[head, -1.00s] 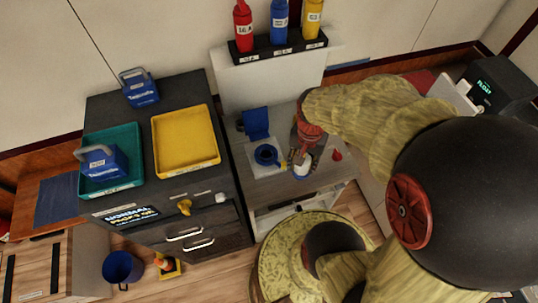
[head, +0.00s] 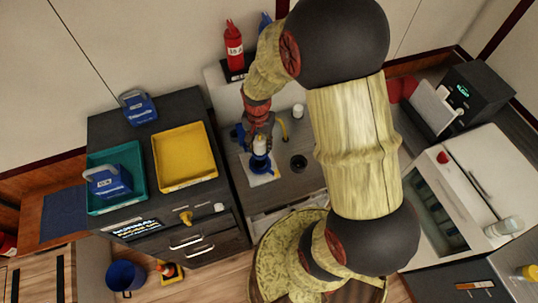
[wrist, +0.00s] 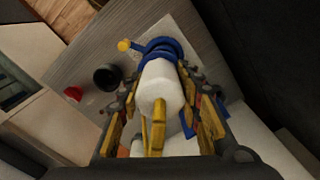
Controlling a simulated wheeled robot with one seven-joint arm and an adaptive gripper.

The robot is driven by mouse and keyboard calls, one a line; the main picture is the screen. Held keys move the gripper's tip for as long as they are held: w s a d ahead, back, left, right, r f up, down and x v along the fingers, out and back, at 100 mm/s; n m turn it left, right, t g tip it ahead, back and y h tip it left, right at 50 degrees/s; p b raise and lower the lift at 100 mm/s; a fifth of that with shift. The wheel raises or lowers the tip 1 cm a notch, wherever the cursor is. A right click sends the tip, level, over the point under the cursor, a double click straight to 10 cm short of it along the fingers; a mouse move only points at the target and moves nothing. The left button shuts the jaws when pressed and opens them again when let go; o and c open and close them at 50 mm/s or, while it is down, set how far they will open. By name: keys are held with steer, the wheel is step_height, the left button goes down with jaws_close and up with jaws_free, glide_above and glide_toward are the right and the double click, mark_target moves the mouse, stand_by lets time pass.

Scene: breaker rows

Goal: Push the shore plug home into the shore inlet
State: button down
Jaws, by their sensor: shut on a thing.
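The shore plug, a white cylinder (head: 259,143), is held upright in my gripper (head: 258,134). In the wrist view the plug (wrist: 160,88) lies between the yellow-and-grey fingers (wrist: 160,98), which are shut on it. The shore inlet is a blue ring (head: 260,164) on a white plate (head: 264,179) on the grey counter. It also shows in the wrist view (wrist: 160,46), with a yellow tab (wrist: 125,45) at its side. The plug's far end is at the ring's mouth; how deep it sits is hidden. The inlet's blue lid (head: 240,131) stands partly behind the gripper.
A black round socket (head: 298,162) is empty on the counter right of the inlet. A small white capped item (head: 298,110) stands behind it. A rack with a red bottle (head: 233,46) is at the back. Yellow (head: 185,157) and teal (head: 116,204) trays are on the left cabinet.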

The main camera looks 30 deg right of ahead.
mark_target(259, 150)
steer(key=shift+w+d+r+m, duration=0.1)
steer(key=shift+w+m, duration=0.05)
steer(key=shift+w, duration=0.2)
steer(key=shift+w+d+r+m, duration=0.1)
steer(key=shift+w+m, duration=0.05)
steer(key=shift+w, duration=0.2)
steer(key=shift+f, duration=0.15)
steer(key=shift+f+b, duration=1.95)
steer(key=shift+f, duration=0.85)
steer(key=shift+s+f+b, duration=0.1)
steer(key=shift+f+b, duration=1.3)
steer(key=shift+f, duration=1)
steer(key=c, duration=1.2)
jaws_free()
steer(key=shift+o, duration=0.2)
step_height(259, 150, up, 12)
steer(key=shift+r, duration=0.1)
